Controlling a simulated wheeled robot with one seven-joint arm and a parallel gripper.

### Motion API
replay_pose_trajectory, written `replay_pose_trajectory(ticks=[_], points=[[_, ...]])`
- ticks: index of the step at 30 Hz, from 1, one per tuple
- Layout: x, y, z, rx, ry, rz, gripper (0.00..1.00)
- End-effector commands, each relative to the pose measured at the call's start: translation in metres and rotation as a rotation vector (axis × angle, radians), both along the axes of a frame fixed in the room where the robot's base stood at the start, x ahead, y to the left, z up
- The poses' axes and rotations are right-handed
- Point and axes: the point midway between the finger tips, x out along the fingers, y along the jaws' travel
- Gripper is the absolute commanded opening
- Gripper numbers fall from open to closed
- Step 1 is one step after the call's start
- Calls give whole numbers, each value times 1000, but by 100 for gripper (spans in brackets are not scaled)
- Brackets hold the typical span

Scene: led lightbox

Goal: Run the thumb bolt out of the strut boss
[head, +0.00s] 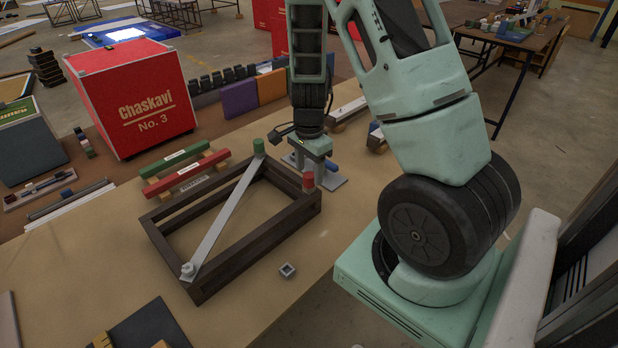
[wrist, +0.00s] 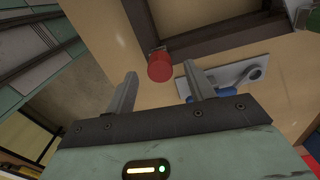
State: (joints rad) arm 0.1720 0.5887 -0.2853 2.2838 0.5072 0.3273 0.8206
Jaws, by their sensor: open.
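A dark wooden rectangular frame (head: 220,262) lies on the bench. A grey strut (head: 228,220) runs diagonally across it, with a round grey boss (head: 187,268) at its near end. A green knob (head: 258,147) stands at the strut's far end. A red knob (head: 308,180) stands on the frame's right corner. I cannot tell which knob is the thumb bolt. My gripper (head: 313,164) points down by that corner; its fingertips are hard to make out there. In the wrist view my gripper (wrist: 163,86) is open and empty, with the red knob (wrist: 160,67) beyond and between its fingertips, apart from both.
A grey plate (wrist: 235,75) with a blue part (wrist: 192,98) lies beside the frame, close to my gripper. A small square grey piece (head: 287,270) lies in front. Red and green bars (head: 185,175) and a red box (head: 135,100) stand behind. The near bench is mostly clear.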

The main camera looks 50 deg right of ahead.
Motion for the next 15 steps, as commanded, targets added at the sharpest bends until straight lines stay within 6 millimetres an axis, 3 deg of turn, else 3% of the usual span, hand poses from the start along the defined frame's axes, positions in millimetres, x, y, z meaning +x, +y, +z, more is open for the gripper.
replay_pose_trajectory(ticks=[6, 15], points=[[0, 0, -24, 0, 1, 0, 54], [0, 0, -30, 0, -1, 1, 54]])
